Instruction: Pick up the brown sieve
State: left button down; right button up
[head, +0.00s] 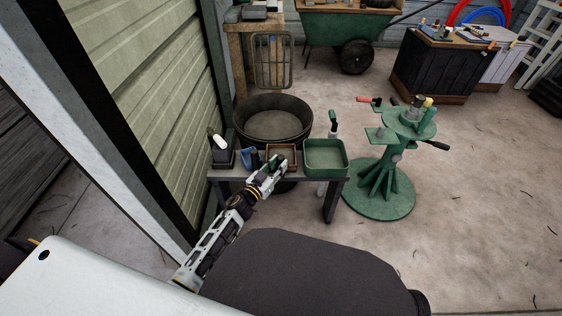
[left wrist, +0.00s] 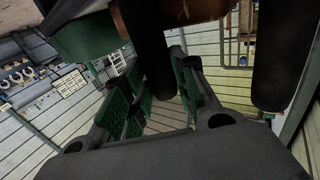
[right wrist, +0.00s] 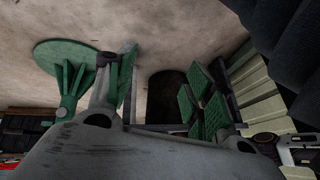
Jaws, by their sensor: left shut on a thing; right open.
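The brown sieve (head: 291,150) is a square brown-rimmed box at the small dark table, between a blue item and a green tray. My left gripper (head: 274,165) reaches over the table's front edge and covers the sieve's near side. In the left wrist view a dark rod, seemingly the sieve's handle, lies between the green finger pads, and the brown body (left wrist: 185,12) shows at the top. The left gripper (left wrist: 163,95) is shut on it. I cannot tell whether the sieve is clear of the tabletop. My right gripper (right wrist: 163,95) is open and empty, outside the head view.
The green tray (head: 326,159) sits close on the right of the sieve; the blue item (head: 249,158) and a black holder (head: 222,157) sit left. A large dark tub (head: 273,120) stands behind. A green stand (head: 384,180) is to the right, with open floor around it.

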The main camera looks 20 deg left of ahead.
pick_arm(q)
jog(key=shift+r, duration=0.25)
pick_arm(e)
jog(key=shift+s+r, duration=0.1)
pick_arm(q)
jog(key=shift+r+p, duration=0.4)
jog(key=shift+r, duration=0.05)
notch_tip(320, 180, up, 4)
jog(key=shift+r+p, duration=0.1)
jog(key=shift+p, duration=1.15)
notch_tip(320, 180, up, 4)
jog(key=r+p, duration=0.1)
jog(key=p, duration=0.2)
send_over(278, 156)
jog(key=s, duration=0.2)
jog(key=shift+d+f, duration=0.2)
jog(key=shift+f, duration=0.05)
pick_arm(e)
jog(key=s+d+r+g+h, duration=0.1)
jog(key=d+r+g, duration=0.1)
jog(key=r, duration=0.4)
jog(key=shift+d+r+h, duration=0.3)
jog(key=shift+d+h, duration=0.1)
jog(key=shift+d, duration=0.1)
pick_arm(q)
jog(key=shift+b, duration=0.3)
pick_arm(e)
jog(key=shift+s, duration=0.1)
